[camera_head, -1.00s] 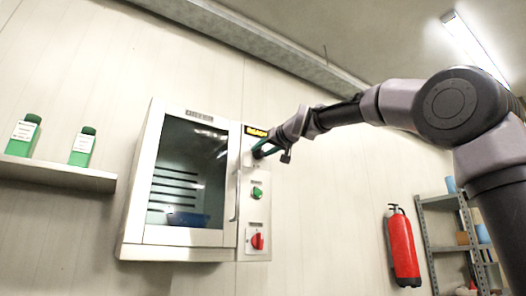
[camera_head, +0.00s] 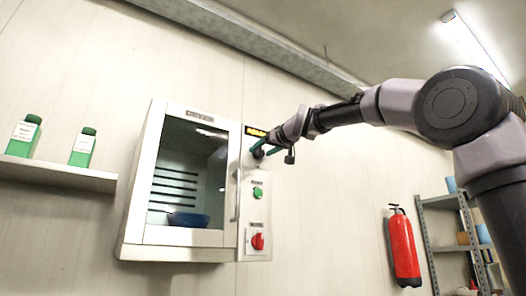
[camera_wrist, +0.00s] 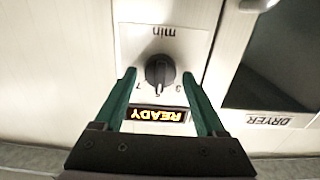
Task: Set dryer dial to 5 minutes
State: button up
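The dryer dial (camera_wrist: 160,72) is a black round knob on a pale plate marked "min", seen upside down in the wrist view. The figures 3 and 7 show at its sides; the pointer's exact setting is hard to read. My gripper (camera_wrist: 159,74) is open, with one green finger on each side of the dial and visible gaps between. In the head view my gripper (camera_head: 265,148) is at the upper right of the dryer (camera_head: 133,200), and the dial is partly hidden there. A lit READY display (camera_wrist: 152,114) is beside the dial.
Below the dial are a green button (camera_head: 257,193) and a red switch (camera_head: 257,241), with a door handle (camera_head: 237,195) to their left. A blue bowl (camera_head: 188,219) shows behind the glass. A fire extinguisher (camera_head: 403,249) and shelving (camera_head: 428,238) are at the right.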

dwell(0.3)
jog(key=v, duration=1)
jog(key=shift+s+d, duration=0.3)
jog(key=s+d+f+m+g+h, duration=0.2)
jog(key=s+d+f, duration=0.4)
jog(key=f, duration=0.9)
jog(key=s+d+f+m+g+h, duration=0.3)
jog(key=s+d+f+m, duration=0.2)
jog(key=f, duration=1)
jog(key=s+d+f+m+g+h, duration=0.3)
jog(key=s+d+f, duration=0.4)
jog(key=f, duration=0.9)
jog(key=d+m, duration=0.1)
jog(key=d, duration=0.2)
